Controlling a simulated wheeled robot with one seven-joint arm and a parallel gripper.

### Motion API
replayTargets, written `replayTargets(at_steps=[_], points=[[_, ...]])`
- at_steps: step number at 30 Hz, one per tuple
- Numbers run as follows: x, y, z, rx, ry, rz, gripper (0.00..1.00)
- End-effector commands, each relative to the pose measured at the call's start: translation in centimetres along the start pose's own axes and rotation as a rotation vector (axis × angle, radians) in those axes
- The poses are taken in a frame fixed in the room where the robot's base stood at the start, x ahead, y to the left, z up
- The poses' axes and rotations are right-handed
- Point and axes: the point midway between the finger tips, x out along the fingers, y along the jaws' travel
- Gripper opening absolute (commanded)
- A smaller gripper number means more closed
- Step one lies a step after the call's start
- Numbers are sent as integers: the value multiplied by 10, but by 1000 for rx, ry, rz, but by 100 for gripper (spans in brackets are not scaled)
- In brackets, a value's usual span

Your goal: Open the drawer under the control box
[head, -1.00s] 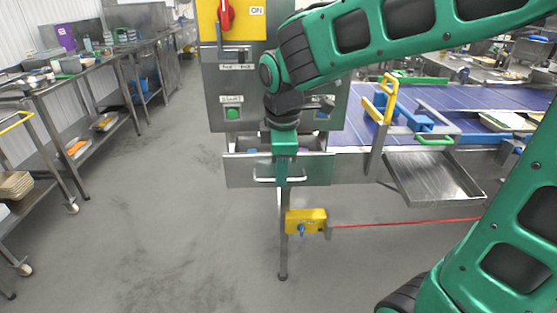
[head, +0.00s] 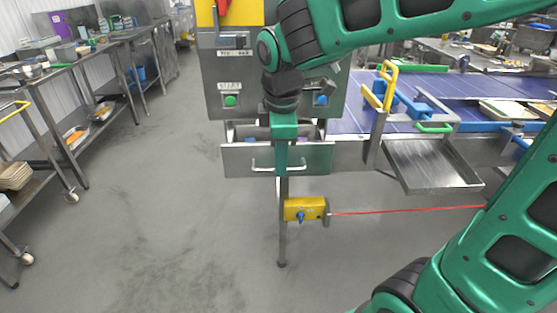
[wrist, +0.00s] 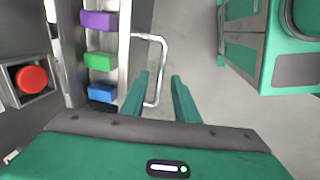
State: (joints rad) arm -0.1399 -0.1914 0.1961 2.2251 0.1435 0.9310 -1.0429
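The drawer (head: 238,160) under the grey control box (head: 215,85) stands partly pulled out, with a gap showing above its front. Its light bar handle (head: 262,169) runs across the front; in the wrist view the handle (wrist: 161,60) stands out from the drawer's edge (wrist: 124,50). My gripper (wrist: 160,76) is over the handle, its two green fingers apart, with the handle bar showing between them. I cannot tell whether a finger touches the bar. Purple (wrist: 98,20), green (wrist: 100,61) and blue (wrist: 102,92) blocks lie in the drawer. In the head view my wrist hides the middle of the drawer front.
A yellow switch box (head: 304,209) with a red cord (head: 400,211) is below the drawer. A metal tray (head: 430,165) and blue conveyor (head: 350,118) stand to the right. A red button (wrist: 31,79) shows in the wrist view. The floor (head: 170,210) at left is clear.

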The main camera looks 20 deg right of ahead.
Motion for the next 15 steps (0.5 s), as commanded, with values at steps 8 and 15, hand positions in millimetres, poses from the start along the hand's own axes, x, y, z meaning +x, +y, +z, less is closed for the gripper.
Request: replayTargets(at_steps=[8,15], points=[[-53,1,-1,0,3,5,28],[-85,1,0,0,2,3,28]])
